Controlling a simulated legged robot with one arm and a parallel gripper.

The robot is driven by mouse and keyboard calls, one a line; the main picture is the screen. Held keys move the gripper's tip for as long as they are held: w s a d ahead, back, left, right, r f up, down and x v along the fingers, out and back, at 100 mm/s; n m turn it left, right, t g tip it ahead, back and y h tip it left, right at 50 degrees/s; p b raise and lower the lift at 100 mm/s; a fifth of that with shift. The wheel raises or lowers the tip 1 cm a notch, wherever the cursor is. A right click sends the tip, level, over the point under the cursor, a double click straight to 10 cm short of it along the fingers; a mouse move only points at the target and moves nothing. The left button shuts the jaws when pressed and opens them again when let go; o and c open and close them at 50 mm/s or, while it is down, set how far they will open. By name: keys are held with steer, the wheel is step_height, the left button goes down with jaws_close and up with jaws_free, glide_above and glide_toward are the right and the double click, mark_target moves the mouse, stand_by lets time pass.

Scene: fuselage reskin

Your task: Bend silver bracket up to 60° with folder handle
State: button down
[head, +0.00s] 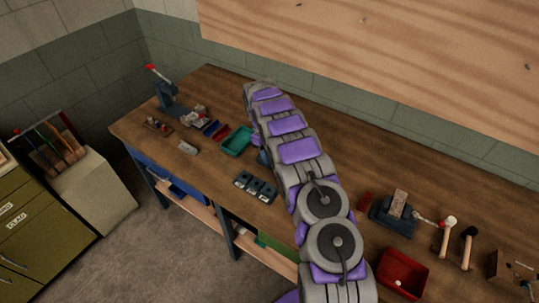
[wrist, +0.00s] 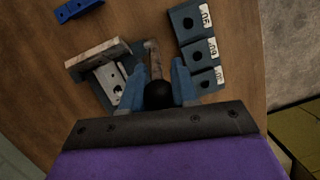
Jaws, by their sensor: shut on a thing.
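In the wrist view my gripper (wrist: 158,82) has its blue fingers on either side of a black round knob on the folder handle (wrist: 155,58), and it is shut on it. The grey handle rod runs up from the knob and ends in a short bend. To its left is the folder, with a worn grey bar (wrist: 97,60) across it. A silver piece with holes (wrist: 108,84), apparently the bracket, lies against this bar. Its bend angle cannot be told. In the head view my arm hides the gripper and most of the folder.
Three dark blocks with white number labels (wrist: 197,49) stand close right of the handle; they show in the head view (head: 255,187) too. A blue block (wrist: 77,10) lies beyond the folder. A green tray (head: 237,141) and red bin (head: 403,274) are on the bench.

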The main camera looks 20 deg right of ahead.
steer(key=shift+w, duration=0.1)
steer(key=c, duration=0.9)
jaws_free()
steer(key=shift+r, duration=0.1)
steer(key=p+v, duration=0.4)
steer(key=v, duration=0.7)
steer(key=shift+r, duration=0.4)
steer(key=shift+w, duration=0.1)
